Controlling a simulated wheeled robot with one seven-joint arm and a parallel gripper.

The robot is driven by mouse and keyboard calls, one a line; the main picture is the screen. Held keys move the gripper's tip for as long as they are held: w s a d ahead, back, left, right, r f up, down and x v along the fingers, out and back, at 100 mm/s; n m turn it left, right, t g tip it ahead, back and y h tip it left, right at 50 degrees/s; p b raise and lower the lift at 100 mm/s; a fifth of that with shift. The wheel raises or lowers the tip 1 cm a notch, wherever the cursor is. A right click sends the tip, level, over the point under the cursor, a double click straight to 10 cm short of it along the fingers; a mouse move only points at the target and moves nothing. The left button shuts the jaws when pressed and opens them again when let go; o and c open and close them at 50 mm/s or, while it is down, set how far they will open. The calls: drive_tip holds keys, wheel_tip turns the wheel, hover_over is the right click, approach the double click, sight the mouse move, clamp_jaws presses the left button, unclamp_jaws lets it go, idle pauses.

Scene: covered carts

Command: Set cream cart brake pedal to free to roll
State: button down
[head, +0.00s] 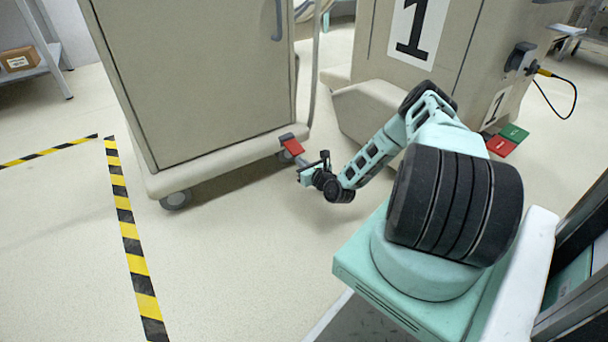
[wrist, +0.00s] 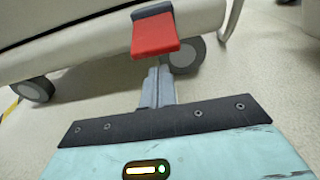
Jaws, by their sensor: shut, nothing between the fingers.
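The cream cart (head: 200,80) stands at the left centre of the head view, its door side facing me. Its red brake pedal (head: 292,146) sticks out low at the cart's right corner. In the wrist view the red pedal (wrist: 155,36) shows large, with a dark grey upper end at the cart's base edge. My gripper (head: 299,160) is low beside the pedal, its fingers shut and empty. In the wrist view the closed fingertips (wrist: 160,72) point at the pedal's lower end, just below it. I cannot tell whether they touch it.
A second cream unit marked 1 (head: 385,50) stands close on the right, with red and green floor pedals (head: 507,140) and a cable plug (head: 525,58). Yellow-black tape (head: 126,220) marks the floor at left. A shelf with a box (head: 20,60) is at far left.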

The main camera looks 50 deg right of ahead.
sight(297, 150)
drive_tip(key=shift+s+r, duration=0.15)
drive_tip(key=shift+r, duration=0.45)
drive_tip(key=shift+r, duration=0.15)
drive_tip(key=shift+s+r+g+p, duration=0.1)
drive_tip(key=shift+r+g+p, duration=0.1)
drive_tip(key=shift+g+p, duration=0.35)
drive_tip(key=shift+r+p, duration=0.35)
drive_tip(key=shift+p, duration=0.55)
wheel_tip(297, 150, up, 3)
drive_tip(key=g+p, duration=0.1)
drive_tip(key=p, duration=0.2)
drive_tip(key=g+p, duration=0.1)
drive_tip(key=p, duration=0.2)
drive_tip(key=shift+s+f+g+y, duration=0.15)
drive_tip(key=shift+g+y, duration=0.1)
drive_tip(key=shift+y, duration=0.15)
drive_tip(key=r+g+p, duration=0.1)
drive_tip(key=g+p, duration=0.1)
drive_tip(key=p, duration=0.2)
drive_tip(key=shift+r+y, duration=0.3)
drive_tip(key=shift+w+r+p, duration=0.2)
drive_tip(key=shift+p, duration=0.1)
drive_tip(key=shift+r, duration=0.1)
